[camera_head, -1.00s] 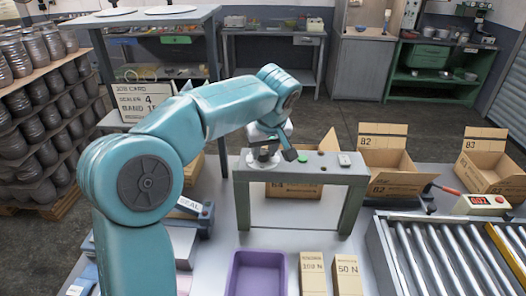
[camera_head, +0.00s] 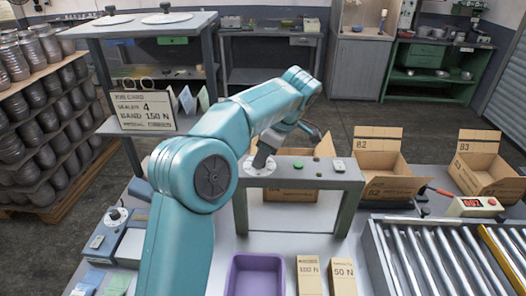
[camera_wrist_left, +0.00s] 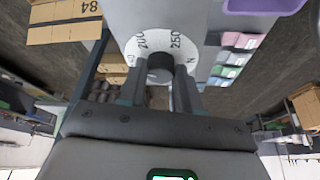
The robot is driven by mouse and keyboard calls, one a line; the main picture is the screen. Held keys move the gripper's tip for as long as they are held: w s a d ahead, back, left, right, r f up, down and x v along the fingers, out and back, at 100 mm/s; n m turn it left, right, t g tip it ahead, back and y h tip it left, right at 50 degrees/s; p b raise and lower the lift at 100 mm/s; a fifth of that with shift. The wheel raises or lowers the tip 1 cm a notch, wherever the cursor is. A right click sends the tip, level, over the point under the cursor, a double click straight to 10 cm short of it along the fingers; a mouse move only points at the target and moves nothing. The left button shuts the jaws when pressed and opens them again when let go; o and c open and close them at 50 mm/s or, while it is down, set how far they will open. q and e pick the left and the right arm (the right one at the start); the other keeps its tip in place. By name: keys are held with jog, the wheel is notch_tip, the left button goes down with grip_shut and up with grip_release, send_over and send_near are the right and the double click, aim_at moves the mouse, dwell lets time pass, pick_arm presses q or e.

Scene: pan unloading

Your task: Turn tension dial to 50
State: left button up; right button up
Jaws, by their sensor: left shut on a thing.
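The tension dial (camera_head: 256,169) is a white disc on top of the grey-green stand. In the left wrist view its scale (camera_wrist_left: 178,30) shows 200, 250 and N, with the rest hidden or cut off. Its dark round knob (camera_wrist_left: 160,66) lies between the two fingers of my left gripper (camera_wrist_left: 160,86), which is shut on it. In the head view my left gripper (camera_head: 263,158) comes down onto the dial, partly hidden by my teal arm. The knob's pointer cannot be made out. My right gripper is out of view.
A green button (camera_head: 298,165) sits on the stand (camera_head: 330,180) beside the dial. A job card (camera_head: 145,112) reads band 150 N. A purple tray (camera_head: 256,260), boxes marked 100 N (camera_head: 310,273) and 50 N (camera_head: 342,275), and a roller conveyor (camera_head: 440,255) stand in front.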

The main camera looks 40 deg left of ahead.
pick_arm(q)
jog(key=n, duration=0.1)
jog(key=n+g, duration=0.1)
jog(key=shift+a+n+h, duration=0.2)
jog(key=shift+n+h, duration=0.1)
jog(key=shift+n, duration=0.1)
jog(key=shift+f+n+g+h, duration=0.1)
jog(key=shift+n+g+h, duration=0.25)
jog(key=shift+n, duration=0.8)
jog(key=shift+f+n+g+h, duration=0.1)
jog(key=shift+n+g+h, duration=0.2)
jog(key=shift+n, duration=0.85)
jog(key=o, duration=1)
jog(key=shift+o, duration=0.2)
jog(key=shift+s+a+r, duration=0.1)
jog(key=shift+a, duration=0.05)
jog(key=shift+w, duration=0.2)
